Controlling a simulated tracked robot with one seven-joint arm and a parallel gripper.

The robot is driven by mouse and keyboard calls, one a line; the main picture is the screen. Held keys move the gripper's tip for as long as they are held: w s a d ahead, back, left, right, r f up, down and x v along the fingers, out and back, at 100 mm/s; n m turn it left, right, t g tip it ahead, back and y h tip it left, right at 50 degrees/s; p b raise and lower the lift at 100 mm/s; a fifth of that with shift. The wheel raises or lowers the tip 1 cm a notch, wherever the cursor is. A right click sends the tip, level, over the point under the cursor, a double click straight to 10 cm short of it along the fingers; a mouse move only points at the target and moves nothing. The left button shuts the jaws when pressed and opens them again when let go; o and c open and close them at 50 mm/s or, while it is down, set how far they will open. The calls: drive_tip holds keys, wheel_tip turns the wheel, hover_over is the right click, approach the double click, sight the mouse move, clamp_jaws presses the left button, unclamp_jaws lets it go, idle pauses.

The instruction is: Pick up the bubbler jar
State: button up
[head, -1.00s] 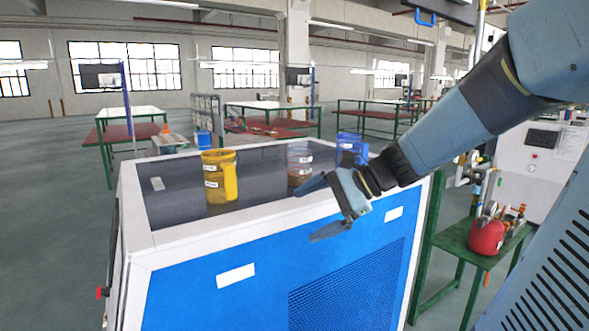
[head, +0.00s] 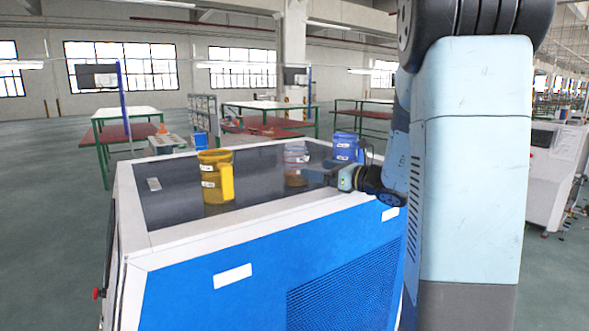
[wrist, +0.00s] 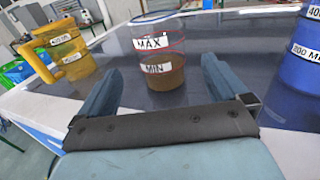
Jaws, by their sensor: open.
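The bubbler jar (head: 296,168) is a clear jar with brown liquid in its lower part, standing upright on the dark top of the blue and white cabinet. My gripper (wrist: 161,68) is open and empty, low over the cabinet top, with one finger to each side of the jar in the picture. In the head view my gripper (head: 318,174) is just right of the jar. I cannot tell whether the jar is between the fingertips or just beyond them.
A yellow jug (head: 217,178) stands left of the jar and a blue jug (head: 346,147) stands behind right, both on the cabinet top (head: 255,185). In the wrist view the blue jug (wrist: 297,75) is near my right finger. Work tables stand behind.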

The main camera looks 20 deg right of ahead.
sight(296, 163)
drive_tip(key=shift+r+x, duration=0.2)
drive_tip(key=shift+x, duration=4.35)
drive_tip(key=shift+s, duration=0.1)
drive_tip(key=shift+c, duration=0.4)
drive_tip(key=c, duration=1)
drive_tip(key=shift+c, duration=0.4)
